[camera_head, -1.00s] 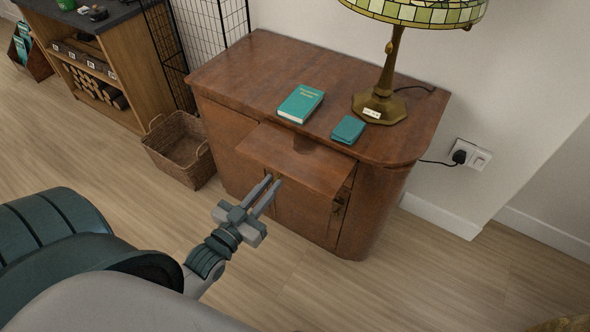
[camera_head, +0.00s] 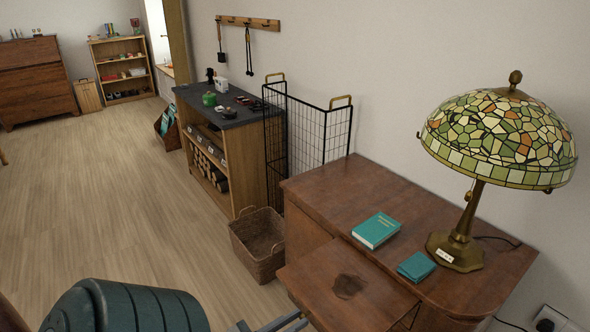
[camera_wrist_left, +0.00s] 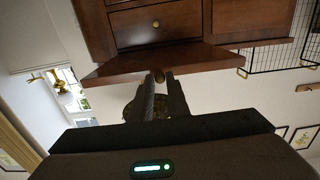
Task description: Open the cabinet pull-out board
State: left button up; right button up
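The pull-out board (camera_head: 347,288) is a brown wooden panel with a dark stain, sticking out from under the top of the brown cabinet (camera_head: 345,195). In the left wrist view the board's front edge (camera_wrist_left: 190,62) lies across the middle, with its small brass knob (camera_wrist_left: 160,77) between my fingertips. My left gripper (camera_wrist_left: 161,84) appears shut on this knob. In the head view only part of the left gripper's fingers (camera_head: 288,324) shows at the bottom edge, beside the board's front; the knob is hidden there. My right gripper is out of view.
A teal book (camera_head: 376,230), a smaller teal box (camera_head: 416,266) and a stained-glass lamp (camera_head: 498,140) stand on the cabinet. A wicker basket (camera_head: 258,243) sits on the floor beside it. The floor to the left is open.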

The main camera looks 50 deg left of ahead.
pick_arm(q)
jog(key=shift+o, duration=1.4)
jog(key=shift+s, duration=0.1)
